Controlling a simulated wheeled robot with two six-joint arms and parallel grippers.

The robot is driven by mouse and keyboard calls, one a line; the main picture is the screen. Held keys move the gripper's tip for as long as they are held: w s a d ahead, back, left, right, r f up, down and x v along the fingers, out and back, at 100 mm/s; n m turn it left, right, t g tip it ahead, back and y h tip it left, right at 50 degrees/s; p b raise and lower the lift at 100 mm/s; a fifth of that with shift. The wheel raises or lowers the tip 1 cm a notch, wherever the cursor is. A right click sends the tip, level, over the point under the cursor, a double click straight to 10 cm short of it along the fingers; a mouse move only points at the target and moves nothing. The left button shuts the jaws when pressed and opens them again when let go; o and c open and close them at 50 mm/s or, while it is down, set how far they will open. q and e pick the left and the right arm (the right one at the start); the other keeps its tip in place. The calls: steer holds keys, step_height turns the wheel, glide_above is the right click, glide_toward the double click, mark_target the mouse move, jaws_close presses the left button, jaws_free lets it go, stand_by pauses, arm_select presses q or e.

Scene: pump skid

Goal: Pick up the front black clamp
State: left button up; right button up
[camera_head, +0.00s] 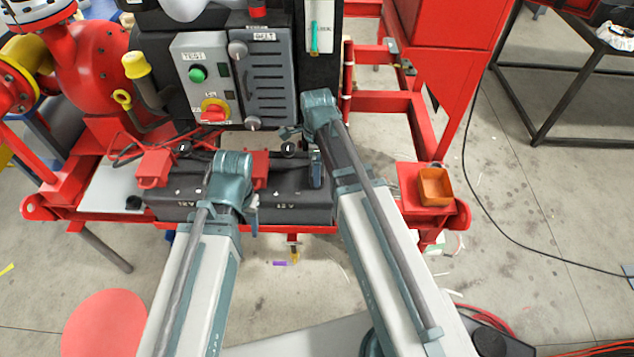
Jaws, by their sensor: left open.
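Two black batteries marked 12V (178,205) sit side by side on the red skid. A red clamp (154,168) sits at the left battery, and another red clamp (260,168) shows partly behind my left arm. I cannot make out a black clamp clearly; dark parts and cables behind the batteries blend together, and my arms cover part of the area. My left gripper (253,209) is open, low in front of the batteries, and partly hidden by its own arm. My right arm reaches up beside the grey panel, and its gripper is too hidden to read.
A grey control box (205,75) with a green button and a BELT cover (262,80) stand behind the batteries. A red pump (92,65) is at left. Open floor lies at right, with a black cable across it.

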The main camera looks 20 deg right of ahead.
steer(key=shift+r, duration=0.1)
jaws_close()
stand_by(0.3)
steer(key=shift+r, duration=0.1)
